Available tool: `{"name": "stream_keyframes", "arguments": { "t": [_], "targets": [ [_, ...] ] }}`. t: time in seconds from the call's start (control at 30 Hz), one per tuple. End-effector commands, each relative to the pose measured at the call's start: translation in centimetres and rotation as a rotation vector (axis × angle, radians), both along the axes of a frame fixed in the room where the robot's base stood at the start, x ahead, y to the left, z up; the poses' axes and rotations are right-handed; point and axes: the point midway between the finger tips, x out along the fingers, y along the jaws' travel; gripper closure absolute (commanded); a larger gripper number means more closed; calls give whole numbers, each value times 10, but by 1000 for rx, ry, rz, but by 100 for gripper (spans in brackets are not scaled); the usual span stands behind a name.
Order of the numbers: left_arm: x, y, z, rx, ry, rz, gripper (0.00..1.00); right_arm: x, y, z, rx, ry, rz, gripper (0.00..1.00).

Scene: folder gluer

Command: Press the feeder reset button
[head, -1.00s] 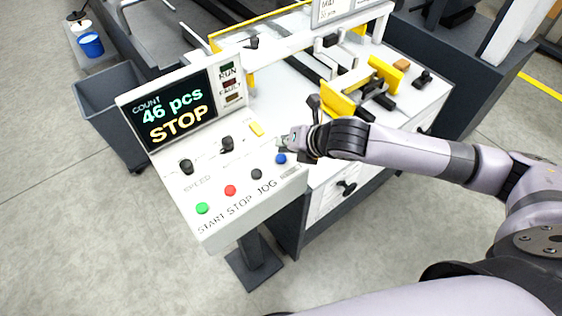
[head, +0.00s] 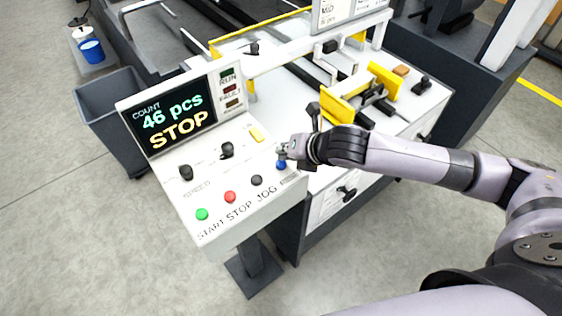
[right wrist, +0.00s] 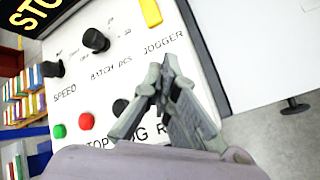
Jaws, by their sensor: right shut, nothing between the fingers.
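The control panel (head: 222,185) has a row of round buttons along its front edge. The blue button (head: 281,165) sits at the right end of the row, its printed label mostly hidden by my arm. In the right wrist view the label beside JOG begins with R, and my fingers cover the blue button. My right gripper (head: 281,152) is shut and empty, its fingertips right at the far side of the blue button; I cannot tell whether they touch it. It also shows in the right wrist view (right wrist: 160,82). My left gripper is not in view.
Green (head: 202,214), red (head: 230,197) and black (head: 256,180) buttons sit left of the blue one. Two black knobs (head: 227,150) and a yellow part (head: 257,134) stand behind. The display (head: 172,120) reads 46 pcs, STOP. Yellow feeder guides (head: 337,108) stand beyond my gripper.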

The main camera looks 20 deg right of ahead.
Motion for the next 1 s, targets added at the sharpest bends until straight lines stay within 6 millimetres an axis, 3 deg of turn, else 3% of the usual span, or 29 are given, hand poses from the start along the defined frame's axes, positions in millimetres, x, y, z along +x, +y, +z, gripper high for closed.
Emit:
{"name": "stream_keyframes", "arguments": {
  "t": [1.0],
  "targets": [
    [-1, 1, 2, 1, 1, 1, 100, 0, 0, -8, 0, 0, 0, 100]
  ]
}}
